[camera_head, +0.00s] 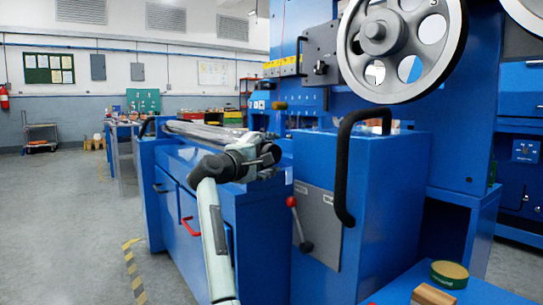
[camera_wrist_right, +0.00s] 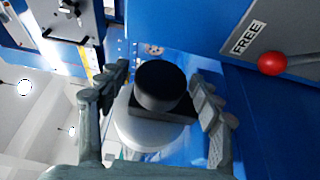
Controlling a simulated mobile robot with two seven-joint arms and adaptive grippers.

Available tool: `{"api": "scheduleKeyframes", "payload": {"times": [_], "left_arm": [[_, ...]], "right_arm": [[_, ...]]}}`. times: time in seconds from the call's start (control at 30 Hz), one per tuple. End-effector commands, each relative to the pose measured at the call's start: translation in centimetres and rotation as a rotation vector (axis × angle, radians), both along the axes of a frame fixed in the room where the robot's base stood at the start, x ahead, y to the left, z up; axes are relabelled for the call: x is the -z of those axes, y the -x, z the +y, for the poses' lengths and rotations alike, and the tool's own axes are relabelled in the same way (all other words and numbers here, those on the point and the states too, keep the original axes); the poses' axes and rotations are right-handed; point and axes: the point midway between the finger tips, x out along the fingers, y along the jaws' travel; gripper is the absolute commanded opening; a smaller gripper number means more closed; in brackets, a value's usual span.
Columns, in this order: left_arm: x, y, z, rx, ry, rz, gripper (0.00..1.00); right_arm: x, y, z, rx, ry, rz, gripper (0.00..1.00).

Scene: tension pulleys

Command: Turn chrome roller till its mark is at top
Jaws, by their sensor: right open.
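My right gripper (camera_head: 272,161) is at the right end of a blue machine bench, beside a taller blue cabinet. In the right wrist view the gripper (camera_wrist_right: 160,82) is open, with a finger on each side of a dark round knob (camera_wrist_right: 160,84). Below the knob is a pale, rounded metal-looking part (camera_wrist_right: 148,132); I cannot tell whether it is the chrome roller. Long grey metal pieces (camera_head: 203,131) lie along the bench top and may include the roller. No roller mark can be made out. My left gripper is not in view.
A large spoked wheel (camera_head: 401,48) hangs at upper right. The blue cabinet (camera_head: 384,200) has a black handle (camera_head: 343,160) and a lever with a red knob (camera_head: 291,201). In the wrist view, the red knob (camera_wrist_right: 272,63) is beside a FREE label (camera_wrist_right: 248,38).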

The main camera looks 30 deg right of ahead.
Motion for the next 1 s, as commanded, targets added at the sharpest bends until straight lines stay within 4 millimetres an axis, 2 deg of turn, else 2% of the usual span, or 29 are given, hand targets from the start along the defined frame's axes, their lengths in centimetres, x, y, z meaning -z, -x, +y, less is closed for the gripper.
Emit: {"api": "scheduleKeyframes", "payload": {"times": [0.1, 0.5, 0.77, 1.0], "left_arm": [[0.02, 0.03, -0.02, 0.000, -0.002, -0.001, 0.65], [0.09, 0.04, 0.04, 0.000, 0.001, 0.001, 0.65], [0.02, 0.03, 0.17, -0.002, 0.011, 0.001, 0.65], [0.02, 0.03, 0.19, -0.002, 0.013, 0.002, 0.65]], "right_arm": [[0.00, 0.01, 0.02, 0.000, 0.000, 0.000, 0.64], [0.02, 0.02, 0.04, 0.000, 0.000, 0.000, 0.14], [0.17, 0.05, 0.03, 0.001, 0.033, 0.000, 0.14], [0.23, 0.05, 0.03, 0.001, 0.164, -0.009, 0.14]]}}
